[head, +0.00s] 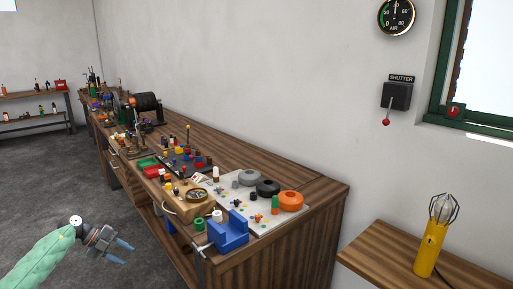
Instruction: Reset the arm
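My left arm comes in from the lower left in a pale green sleeve. My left gripper (121,252) is at its end, over the grey floor and left of the long wooden bench (285,246). Its two blue fingertips are apart, with nothing visible between them. It touches nothing that I can see. My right gripper is out of view.
The bench carries a blue block (228,232), an orange ring (290,201), a white board (262,222) and many small parts. A yellow caged lamp (430,248) stands on a wooden surface (376,257) at the right. Open floor (50,185) lies left of the bench.

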